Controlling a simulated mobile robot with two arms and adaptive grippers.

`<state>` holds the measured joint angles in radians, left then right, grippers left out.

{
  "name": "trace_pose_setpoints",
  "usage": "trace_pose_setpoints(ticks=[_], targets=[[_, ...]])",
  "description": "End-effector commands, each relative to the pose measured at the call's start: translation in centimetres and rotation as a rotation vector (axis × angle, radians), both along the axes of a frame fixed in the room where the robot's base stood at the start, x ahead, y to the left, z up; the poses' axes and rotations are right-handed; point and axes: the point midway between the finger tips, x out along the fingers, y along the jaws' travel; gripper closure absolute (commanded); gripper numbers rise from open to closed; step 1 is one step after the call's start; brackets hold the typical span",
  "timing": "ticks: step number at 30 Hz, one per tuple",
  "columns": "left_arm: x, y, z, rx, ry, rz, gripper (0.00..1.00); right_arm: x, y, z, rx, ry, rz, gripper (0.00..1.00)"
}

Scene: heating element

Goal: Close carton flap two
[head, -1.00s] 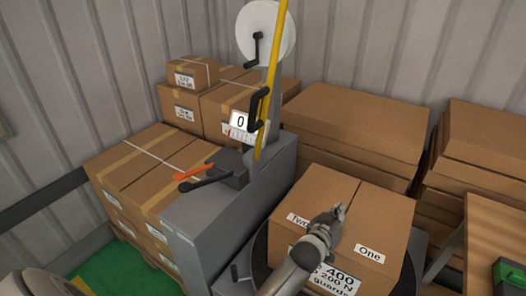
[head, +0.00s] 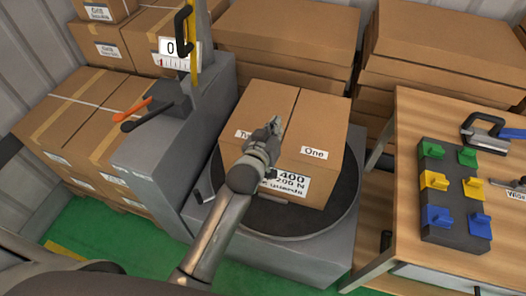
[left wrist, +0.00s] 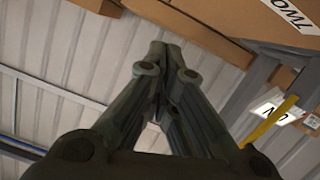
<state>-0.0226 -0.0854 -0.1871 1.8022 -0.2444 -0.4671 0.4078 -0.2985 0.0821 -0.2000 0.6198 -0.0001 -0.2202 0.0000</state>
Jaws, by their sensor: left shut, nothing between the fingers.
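The carton (head: 305,182) stands on a round turntable, with a "400" label on its front. Its top shows two flaps meeting at a middle seam. Flap two (head: 262,100) is the left one and looks lying flat; its "Two" label is partly hidden by my gripper. Flap one (head: 322,115) is the right one, also flat. My left gripper (head: 275,125) is shut and empty, over the front end of the seam; I cannot tell whether it touches the top. In the left wrist view its fingers (left wrist: 165,55) are together, with flap two's board (left wrist: 240,15) at upper right.
A grey machine (head: 165,150) with a yellow post stands left of the turntable (head: 300,222). A wooden table (head: 420,110) with a clamp block (head: 445,230) is at right. Stacked cartons (head: 285,35) fill the back. Green floor (head: 110,235) is open at front left.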

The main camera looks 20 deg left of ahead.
Motion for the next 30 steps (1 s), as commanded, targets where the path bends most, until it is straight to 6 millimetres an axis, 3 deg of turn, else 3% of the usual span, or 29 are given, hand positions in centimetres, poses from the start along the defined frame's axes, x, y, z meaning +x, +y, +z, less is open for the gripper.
trace_pose_setpoints(ticks=[9,16,27,30], targets=[[-6.1,0.2,1.3,-0.001,0.001,0.0,1.0,0.0,0.2,-0.9,0.002,-0.001,-0.001,0.35],[-9.7,0.3,2.3,-0.001,0.001,0.0,1.0,0.0,0.4,-1.4,0.004,0.0,-0.002,0.35],[-11.3,0.4,2.9,0.0,0.001,0.0,1.0,-0.1,0.4,-1.6,0.004,0.001,-0.002,0.35],[-11.3,0.2,2.0,0.005,0.014,-0.006,1.0,-0.1,0.3,-1.6,0.004,0.001,-0.002,0.35]])
